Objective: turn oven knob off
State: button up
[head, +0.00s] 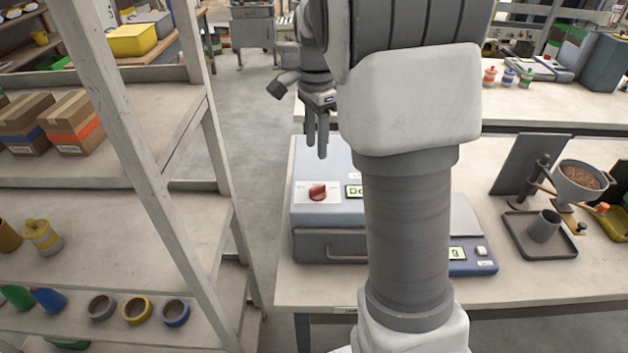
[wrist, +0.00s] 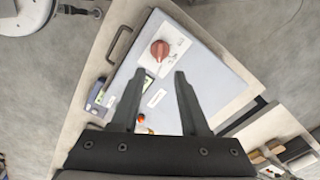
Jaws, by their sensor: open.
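The oven (head: 330,240) is a low blue-grey box with a front handle, standing on the bench at the left end. Its red knob (head: 317,192) sits on a white plate on the oven's top, left of a small display; the knob's exact setting is too small to read. My gripper (head: 317,140) points down above and behind the knob, apart from it. In the wrist view the fingers (wrist: 155,88) are spread with nothing between them, and the red knob (wrist: 160,49) lies beyond the fingertips. My arm hides the oven's right part in the head view.
A scale (head: 472,255) with a display stands right of the oven. Further right are a tray (head: 545,250) with a grey cup and a funnel (head: 580,182) of pellets. A shelf rack (head: 150,165) with boxes and rolls stands left, across a clear floor gap.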

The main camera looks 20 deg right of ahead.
aim_at(316, 187)
notch_tip(316, 187, down, 12)
jog(key=shift+r, duration=0.15)
jog(key=shift+c, duration=0.3)
grip_shut()
